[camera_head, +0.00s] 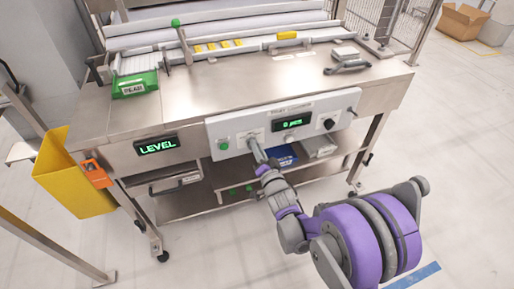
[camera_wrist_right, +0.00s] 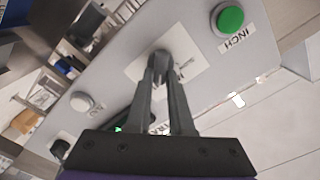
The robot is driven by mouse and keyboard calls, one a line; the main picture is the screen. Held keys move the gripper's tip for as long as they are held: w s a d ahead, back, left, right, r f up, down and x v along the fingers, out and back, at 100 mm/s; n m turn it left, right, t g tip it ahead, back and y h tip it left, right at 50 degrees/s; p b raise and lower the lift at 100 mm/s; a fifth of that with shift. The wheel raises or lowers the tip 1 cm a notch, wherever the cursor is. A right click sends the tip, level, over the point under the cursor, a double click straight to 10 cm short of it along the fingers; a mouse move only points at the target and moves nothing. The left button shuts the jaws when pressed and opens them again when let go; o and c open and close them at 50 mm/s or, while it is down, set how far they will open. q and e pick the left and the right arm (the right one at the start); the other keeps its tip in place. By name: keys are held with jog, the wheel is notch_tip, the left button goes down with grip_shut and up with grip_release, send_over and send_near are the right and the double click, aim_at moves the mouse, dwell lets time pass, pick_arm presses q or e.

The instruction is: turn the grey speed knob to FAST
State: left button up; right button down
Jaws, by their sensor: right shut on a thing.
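The grey speed knob (camera_wrist_right: 160,63) sits on a pale plate (camera_wrist_right: 186,52) on the control panel, and my right gripper (camera_wrist_right: 161,78) is shut on it. In the head view my right gripper (camera_head: 257,150) reaches the front panel (camera_head: 270,115) from below. The fingers cover most of the knob, and I cannot read the speed marks or its pointer position. My left gripper is not in view.
A green INCH button (camera_wrist_right: 230,19) is beside the knob, and a white button (camera_wrist_right: 82,102) is on its other side. The panel also has a lit display (camera_head: 292,122) and a black knob (camera_head: 329,124). A yellow bin (camera_head: 75,180) stands at the left.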

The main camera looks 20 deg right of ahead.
jog(key=c, duration=0.8)
grip_release()
jog(key=s, duration=1.1)
jog(key=shift+d, duration=0.2)
jog(key=shift+w, duration=0.1)
